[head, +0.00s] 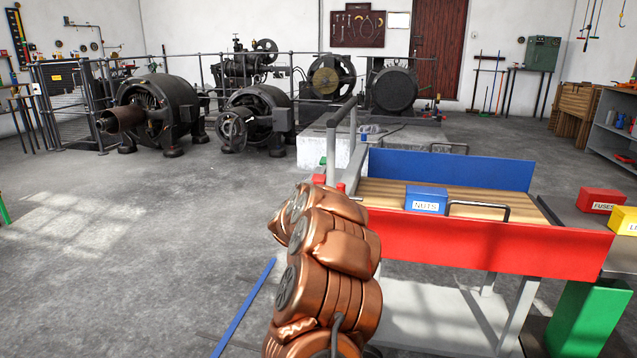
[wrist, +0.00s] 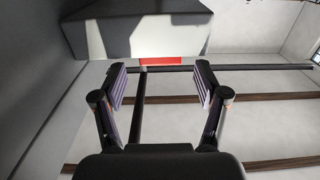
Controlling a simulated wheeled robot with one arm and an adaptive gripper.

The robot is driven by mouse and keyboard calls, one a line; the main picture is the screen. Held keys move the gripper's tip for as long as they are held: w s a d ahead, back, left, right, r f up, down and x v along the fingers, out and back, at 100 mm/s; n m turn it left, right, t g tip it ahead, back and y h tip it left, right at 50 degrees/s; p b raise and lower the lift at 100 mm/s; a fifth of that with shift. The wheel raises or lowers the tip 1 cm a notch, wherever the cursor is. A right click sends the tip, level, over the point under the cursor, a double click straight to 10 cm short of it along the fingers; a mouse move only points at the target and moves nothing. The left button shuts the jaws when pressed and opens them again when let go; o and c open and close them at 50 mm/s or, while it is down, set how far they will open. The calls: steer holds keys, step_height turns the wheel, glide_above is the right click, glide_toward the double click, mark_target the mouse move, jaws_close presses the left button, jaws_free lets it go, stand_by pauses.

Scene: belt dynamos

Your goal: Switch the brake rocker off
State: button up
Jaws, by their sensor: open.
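My gripper (wrist: 161,80) is open in the wrist view, its two dark, ridged finger pads apart with nothing between them. A red strip (wrist: 160,61) lies just beyond the fingertips, at the edge of a dark grey box-like body (wrist: 140,35) with sunlit patches. I cannot tell whether this red strip is the brake rocker. No rocker can be clearly made out in the head view. There my copper-coloured arm rises in the lower middle, and my gripper cannot be made out.
A cart with a red side panel (head: 480,243) and a blue back panel (head: 450,169) stands right of my arm. It carries a blue NUTS box (head: 426,199). The grey floor (head: 130,230) at left is mostly clear.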

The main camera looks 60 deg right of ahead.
mark_target(317, 181)
steer(key=shift+x, duration=0.85)
steer(key=shift+b+x, duration=0.55)
steer(key=shift+x, duration=0.9)
steer(key=shift+c, duration=0.4)
jaws_close()
